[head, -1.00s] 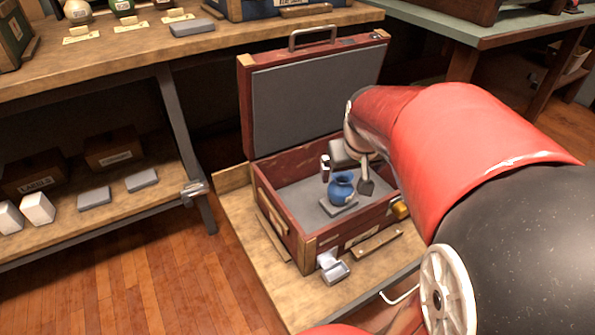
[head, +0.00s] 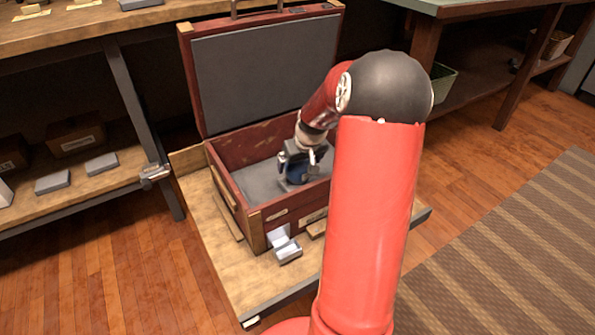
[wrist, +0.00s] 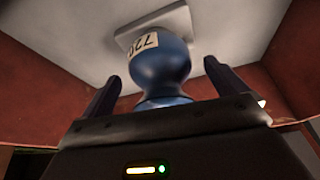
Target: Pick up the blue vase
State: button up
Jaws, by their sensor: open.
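The blue vase (head: 296,172) stands on a small grey slab inside the open red case (head: 228,195). In the head view my gripper (head: 300,165) is down in the case at the vase and hides much of it. In the wrist view the vase (wrist: 160,68) shows between the two dark fingers of my gripper (wrist: 170,90), with a gap on each side. A cream label with dark marks is on its body. The pale slab (wrist: 140,30) is behind it. The gripper is open and holds nothing.
The case's raised lid (head: 255,75) stands behind, and its red walls surround the gripper. The case rests on a low wooden platform (head: 240,275) with a small grey box (head: 288,250) in front. A shelf unit (head: 125,100) stands left; striped rug (head: 500,260) lies right.

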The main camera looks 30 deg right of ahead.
jog(key=shift+x, duration=1)
jog(key=c, duration=1.2)
jog(key=shift+r, duration=0.1)
